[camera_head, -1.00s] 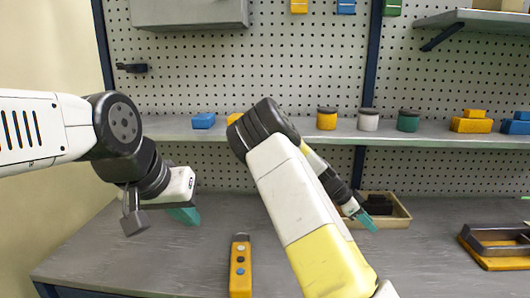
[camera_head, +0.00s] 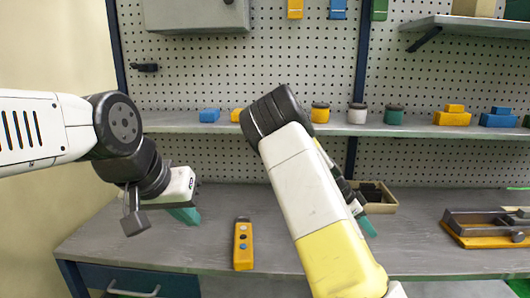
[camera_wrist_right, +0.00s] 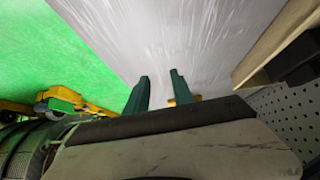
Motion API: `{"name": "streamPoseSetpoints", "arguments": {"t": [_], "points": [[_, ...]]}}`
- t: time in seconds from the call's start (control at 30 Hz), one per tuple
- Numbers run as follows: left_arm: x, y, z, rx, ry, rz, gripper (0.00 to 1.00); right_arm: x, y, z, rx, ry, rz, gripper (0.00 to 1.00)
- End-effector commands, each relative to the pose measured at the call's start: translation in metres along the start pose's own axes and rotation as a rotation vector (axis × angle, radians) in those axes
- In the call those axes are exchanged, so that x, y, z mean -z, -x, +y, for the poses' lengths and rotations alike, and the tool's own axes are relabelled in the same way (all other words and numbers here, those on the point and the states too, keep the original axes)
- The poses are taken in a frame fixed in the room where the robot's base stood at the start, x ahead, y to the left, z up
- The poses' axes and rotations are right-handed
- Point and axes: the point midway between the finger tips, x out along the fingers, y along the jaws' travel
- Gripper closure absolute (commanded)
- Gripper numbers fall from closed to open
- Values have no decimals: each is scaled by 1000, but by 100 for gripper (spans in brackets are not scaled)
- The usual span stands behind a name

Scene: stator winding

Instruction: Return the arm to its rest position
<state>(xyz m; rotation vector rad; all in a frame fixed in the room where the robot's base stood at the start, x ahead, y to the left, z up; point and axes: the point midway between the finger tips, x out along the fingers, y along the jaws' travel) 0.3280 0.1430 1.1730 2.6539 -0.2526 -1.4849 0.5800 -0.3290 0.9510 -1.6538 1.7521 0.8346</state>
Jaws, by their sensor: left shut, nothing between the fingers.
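My left gripper (camera_head: 184,215) hangs at the left in the head view, above the bench. Its teal fingers look shut and hold nothing. My right arm crosses the middle of the head view, and its right gripper (camera_head: 364,222) is partly hidden behind the arm's white and yellow link. In the right wrist view the right gripper (camera_wrist_right: 158,88) shows two teal fingers standing apart with nothing visible between them. It is over the grey bench surface, near the tan tray (camera_head: 385,207).
A yellow control box (camera_head: 243,248) lies on the grey bench (camera_head: 200,250). A dark frame on an orange base (camera_head: 480,240) is at the right. A shelf (camera_head: 290,124) with jars and blocks runs along the pegboard (camera_head: 280,60).

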Motion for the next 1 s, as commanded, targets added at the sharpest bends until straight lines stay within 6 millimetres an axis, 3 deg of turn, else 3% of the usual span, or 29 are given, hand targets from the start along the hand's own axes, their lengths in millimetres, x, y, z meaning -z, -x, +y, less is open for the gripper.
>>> {"name": "streamPoseSetpoints", "arguments": {"t": [0.27, 0.47, 0.73, 1.0], "points": [[0, 0, 0, 0, 0, 0, 100, -12, 9, 22, 2, 94, -157, 71], [0, 0, 0, 0, 0, 0, 100, -24, 32, 45, 50, 219, -329, 71], [0, 0, 0, 0, 0, 0, 100, -32, 110, 93, 303, 512, -590, 71], [0, 0, 0, 0, 0, 0, 100, -18, 198, 157, 685, 834, -617, 71]]}}
